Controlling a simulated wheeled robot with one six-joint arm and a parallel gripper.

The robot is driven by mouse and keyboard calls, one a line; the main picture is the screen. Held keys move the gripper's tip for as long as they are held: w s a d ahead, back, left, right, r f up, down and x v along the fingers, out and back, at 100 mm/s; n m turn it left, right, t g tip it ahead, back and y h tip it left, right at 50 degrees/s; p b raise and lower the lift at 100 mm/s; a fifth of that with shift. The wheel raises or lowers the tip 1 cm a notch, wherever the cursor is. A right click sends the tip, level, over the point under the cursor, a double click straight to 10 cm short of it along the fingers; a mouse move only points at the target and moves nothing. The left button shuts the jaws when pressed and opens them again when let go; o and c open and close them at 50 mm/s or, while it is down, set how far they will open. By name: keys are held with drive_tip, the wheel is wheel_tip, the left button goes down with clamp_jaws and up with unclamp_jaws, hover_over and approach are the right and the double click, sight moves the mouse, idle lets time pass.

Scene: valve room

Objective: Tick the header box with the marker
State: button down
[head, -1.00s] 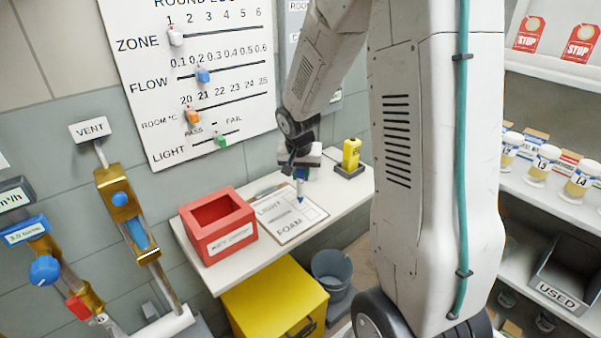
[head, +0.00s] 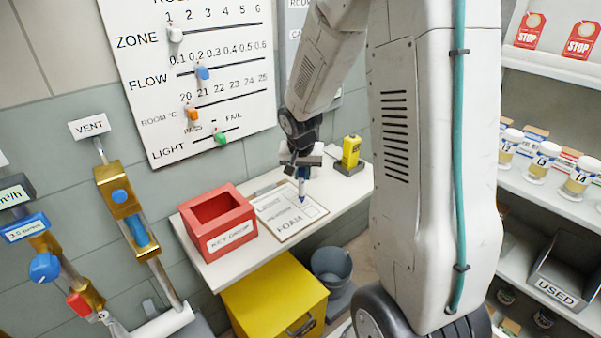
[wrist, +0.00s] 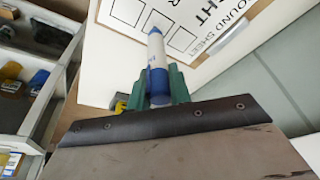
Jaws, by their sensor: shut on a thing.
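My gripper (head: 303,172) is shut on a marker (head: 301,187), which points down over the right part of the round sheet (head: 275,215) on the shelf. In the wrist view, the green jaws (wrist: 160,88) hold the marker (wrist: 157,60), with its white barrel and blue parts. Its tip end is over the row of printed boxes (wrist: 183,40) on the sheet (wrist: 205,42). The tip covers part of one box. I cannot tell whether the tip touches the paper, or see any ink mark. The header wording shows upside down in the wrist view.
A red key drop box (head: 222,232) stands left of the sheet. A yellow item (head: 351,152) on a dark base stands to the right at the back. A slider board (head: 200,80) hangs on the wall behind. A yellow bin (head: 265,305) and grey bucket (head: 331,265) are below.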

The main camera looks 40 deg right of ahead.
drive_tip(key=shift+s+d, duration=0.2)
drive_tip(key=shift+w+a, duration=0.2)
drive_tip(key=shift+w+a, duration=0.6)
drive_tip(key=shift+s+d, duration=0.1)
drive_tip(key=shift+d, duration=0.05)
idle(0.3)
drive_tip(key=shift+s+d+f, duration=0.1)
drive_tip(key=shift+s+d, duration=0.25)
drive_tip(key=shift+d, duration=0.1)
drive_tip(key=shift+s+a, duration=0.1)
drive_tip(key=shift+a, duration=0.05)
drive_tip(key=shift+s+a, duration=0.15)
drive_tip(key=shift+a, duration=0.15)
